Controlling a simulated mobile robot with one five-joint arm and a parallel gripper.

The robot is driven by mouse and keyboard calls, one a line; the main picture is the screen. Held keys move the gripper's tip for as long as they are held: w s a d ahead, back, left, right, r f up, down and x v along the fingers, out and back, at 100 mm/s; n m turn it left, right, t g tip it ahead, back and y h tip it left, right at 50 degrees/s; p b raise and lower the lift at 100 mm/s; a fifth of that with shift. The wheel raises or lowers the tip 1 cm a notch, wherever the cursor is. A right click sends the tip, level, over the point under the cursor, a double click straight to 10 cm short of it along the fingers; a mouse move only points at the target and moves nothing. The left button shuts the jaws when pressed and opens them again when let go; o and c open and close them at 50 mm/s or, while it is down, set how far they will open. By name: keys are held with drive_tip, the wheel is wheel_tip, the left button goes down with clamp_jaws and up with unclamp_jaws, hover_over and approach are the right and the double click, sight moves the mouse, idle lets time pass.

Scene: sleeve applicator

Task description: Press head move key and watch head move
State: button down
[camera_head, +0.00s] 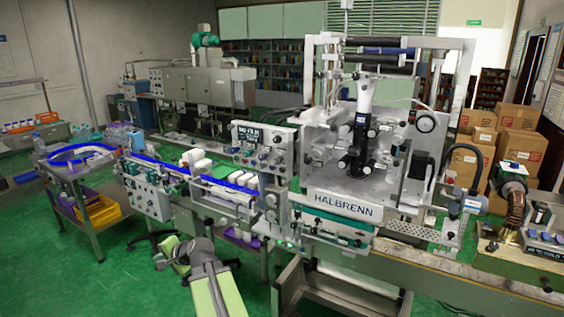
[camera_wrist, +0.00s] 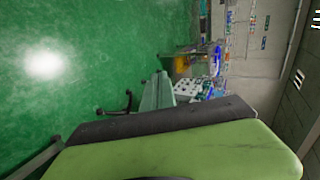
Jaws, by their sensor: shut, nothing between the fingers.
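The sleeve applicator, labelled HALBRENN (camera_head: 343,203), stands right of centre in the head view, with a white and black head unit (camera_head: 360,130) on its front plate. A control panel (camera_head: 262,145) with several small buttons and knobs stands to its left. A second panel (camera_head: 145,195) with buttons is further left, below the conveyor. Which button is the head move key is too small to tell. My gripper (camera_head: 172,254) is low in the head view, in front of and below the conveyor, apart from both panels. It is shut and empty. In the wrist view, green and dark gripper parts fill the lower middle.
A conveyor with blue rails (camera_head: 215,186) carries white containers (camera_head: 200,163). A metal table (camera_head: 75,175) with a yellow crate (camera_head: 103,212) is at the left. Cardboard boxes (camera_head: 515,135) are stacked at the right. Green floor (camera_head: 60,280) is clear at lower left.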

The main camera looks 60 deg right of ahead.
sight(282, 170)
drive_tip(key=s+d+r+m+h+p, duration=0.2)
drive_tip(key=s+d+r+m+h, duration=0.2)
drive_tip(key=d, duration=0.7)
drive_tip(key=s+d+r+m+h+p, duration=0.2)
drive_tip(key=s+d+r+m+h, duration=0.2)
drive_tip(key=s+d+r+m, duration=0.4)
drive_tip(key=s+d+r+m+h+p, duration=0.2)
drive_tip(key=s+d+r+m+h, duration=0.2)
drive_tip(key=d, duration=1)
drive_tip(key=s+r+m, duration=0.2)
drive_tip(key=s, duration=0.2)
drive_tip(key=shift+f, duration=0.1)
drive_tip(key=d, duration=0.8)
drive_tip(key=shift+d, duration=0.4)
drive_tip(key=shift+d, duration=0.4)
